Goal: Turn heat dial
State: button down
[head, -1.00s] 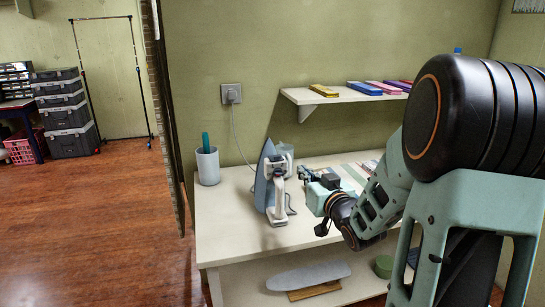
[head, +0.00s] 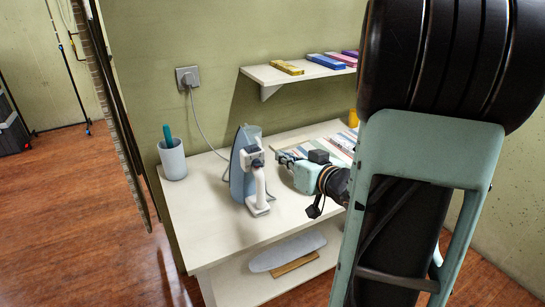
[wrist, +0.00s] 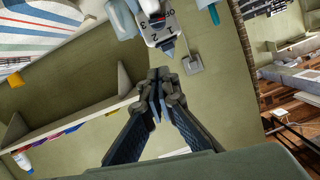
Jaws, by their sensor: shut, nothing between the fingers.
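A clothes iron (head: 243,175), grey-blue and white, stands upright on the white table (head: 205,225). In the wrist view its white heat dial (wrist: 160,30) with black numbers is at the top centre, pointing toward my fingers. My gripper (head: 283,158) is just right of the iron in the head view. In the wrist view my gripper (wrist: 157,88) has its fingertips together, empty, below the dial in the picture and apparently apart from it. The dial's face cannot be made out in the head view.
A cord runs from the wall socket (head: 188,76) down behind the iron. A grey cup (head: 172,158) stands at the table's left back. A wall shelf (head: 262,76) with coloured boxes is above. A striped cloth or board (head: 340,145) lies right of my gripper.

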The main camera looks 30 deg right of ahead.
send_over(257, 164)
jog(key=s+d, duration=0.2)
notch_tip(257, 164, down, 2)
notch_tip(257, 164, down, 3)
jog(key=shift+r+b, duration=0.1)
jog(key=shift+b, duration=0.2)
jog(key=shift+f, duration=0.6)
jog(key=shift+d+f+m+y+p, duration=0.1)
jog(key=shift+d+m+y+p, duration=0.1)
jog(key=shift+m+p, duration=0.3)
jog(key=shift+d+f+m+y+p, duration=0.1)
jog(key=shift+m+y+p, duration=0.1)
jog(key=shift+m+p, duration=0.3)
jog(key=shift+d+f+m, duration=0.1)
jog(key=shift+m, duration=0.6)
jog(key=shift+f+m+y+p, duration=0.1)
jog(key=shift+m+y+p, duration=0.2)
jog(key=shift+p, duration=0.2)
jog(key=shift+d+f+m+t+y+p, duration=0.25)
jog(key=shift+m+p, duration=0.25)
jog(key=shift+m, duration=0.4)
jog(key=shift+f+m+t+y+p, duration=0.15)
jog(key=shift+f+m+y+p, duration=0.2)
jog(key=shift+m, duration=0.55)
jog(key=shift+f+m, duration=0.15)
jog(key=shift+m, duration=0.55)
